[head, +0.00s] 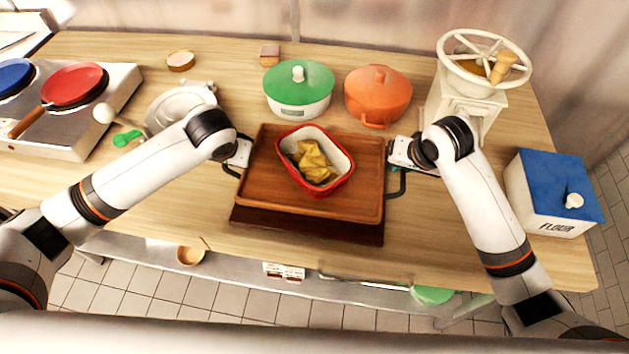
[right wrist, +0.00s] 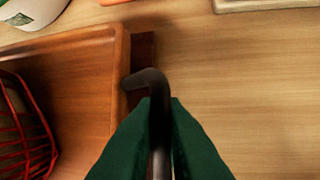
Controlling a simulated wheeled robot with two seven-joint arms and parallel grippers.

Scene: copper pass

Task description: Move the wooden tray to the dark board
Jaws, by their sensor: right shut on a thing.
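The wooden tray (head: 262,195) is over the dark board (head: 300,230), whose front strip shows below the tray's front edge. I cannot tell whether tray and board touch. A red-rimmed dish (head: 340,183) with yellowish food (head: 313,160) stands on the tray. My right gripper (head: 400,168) is at the tray's right handle; the right wrist view shows its green fingers (right wrist: 160,125) shut on the dark handle (right wrist: 150,82). My left gripper (head: 236,165) is at the left handle; its fingers are too small to read.
A green-lidded pot (head: 299,85) and an orange pot (head: 378,95) stand behind the tray. A mill with a wheel (head: 470,100) is back right, a blue-lidded flour box (head: 550,190) far right. A stove with pans (head: 75,100) and a pale dish (head: 180,103) are left.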

